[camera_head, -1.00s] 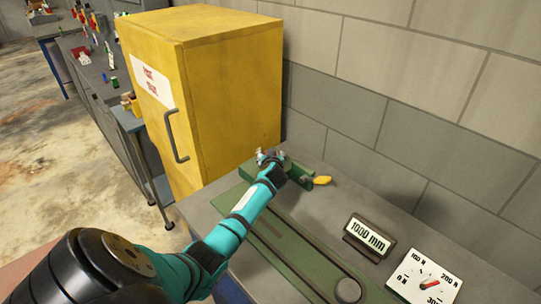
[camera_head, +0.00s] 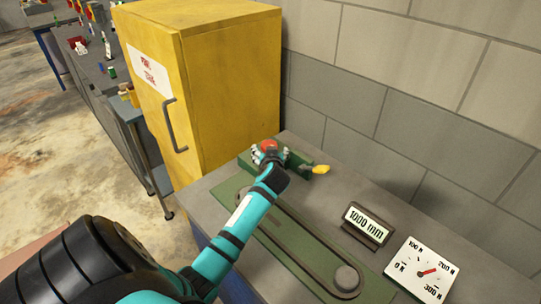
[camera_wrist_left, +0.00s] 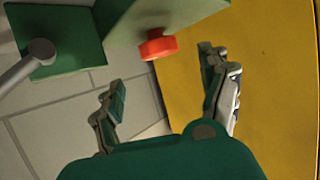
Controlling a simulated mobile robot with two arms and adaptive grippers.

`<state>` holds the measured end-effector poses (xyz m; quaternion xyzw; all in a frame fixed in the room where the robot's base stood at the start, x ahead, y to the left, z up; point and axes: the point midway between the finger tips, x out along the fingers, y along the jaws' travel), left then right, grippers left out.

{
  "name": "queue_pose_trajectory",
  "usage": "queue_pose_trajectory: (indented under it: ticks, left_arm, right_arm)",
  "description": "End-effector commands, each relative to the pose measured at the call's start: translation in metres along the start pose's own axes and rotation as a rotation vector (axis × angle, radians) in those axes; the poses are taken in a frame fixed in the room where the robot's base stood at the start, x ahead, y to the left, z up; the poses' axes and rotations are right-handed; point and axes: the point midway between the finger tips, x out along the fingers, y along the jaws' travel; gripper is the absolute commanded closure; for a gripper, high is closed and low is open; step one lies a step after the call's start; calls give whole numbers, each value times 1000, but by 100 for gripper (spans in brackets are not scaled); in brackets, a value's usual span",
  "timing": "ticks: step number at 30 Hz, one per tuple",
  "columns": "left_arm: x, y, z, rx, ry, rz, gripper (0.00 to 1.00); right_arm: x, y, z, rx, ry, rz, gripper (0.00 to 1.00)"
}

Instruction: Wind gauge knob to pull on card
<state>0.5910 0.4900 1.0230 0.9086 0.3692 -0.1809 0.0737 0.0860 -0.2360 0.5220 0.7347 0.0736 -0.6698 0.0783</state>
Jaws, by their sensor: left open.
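A red knob (camera_wrist_left: 158,46) sticks out from the side of a green block in the left wrist view. It also shows as a red spot (camera_head: 269,145) in the head view. My left gripper (camera_wrist_left: 163,68) is open, its fingers spread on either side of the knob's line, with no clear contact. In the head view the gripper (camera_head: 268,153) is at the bench's far end. A white dial gauge (camera_head: 420,269), marked 0 N to 300 N, has its red needle toward the right, between 200 N and 300 N. A card (camera_head: 366,224) reads 1000 mm. My right gripper is out of view.
A green bed (camera_head: 295,245) with a belt and round grey pulley (camera_head: 347,278) runs along the grey bench. A yellow handle (camera_head: 320,169) sits beside the green block. A tall yellow cabinet (camera_head: 230,80) stands close behind my gripper. A block wall borders the bench.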

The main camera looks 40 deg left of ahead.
Motion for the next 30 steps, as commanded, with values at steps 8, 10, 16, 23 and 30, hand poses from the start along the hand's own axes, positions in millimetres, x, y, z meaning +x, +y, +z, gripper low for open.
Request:
queue_pose_trajectory:
  ticks: [8, 10, 16, 23, 30]
  left_arm:
    - [-29, 0, 0, -1, 0, 0, 22]
    - [-31, 0, 0, -1, 0, 0, 22]
    - [-31, 0, 0, 0, 0, -1, 22]
    - [-30, 0, 0, 0, 0, 0, 22]
    - [-30, 0, 0, 0, 0, -1, 22]
  right_arm:
    - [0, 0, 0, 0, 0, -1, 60]
    - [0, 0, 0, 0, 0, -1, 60]
    - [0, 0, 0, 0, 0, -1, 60]
    - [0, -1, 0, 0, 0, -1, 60]
    - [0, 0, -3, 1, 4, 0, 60]
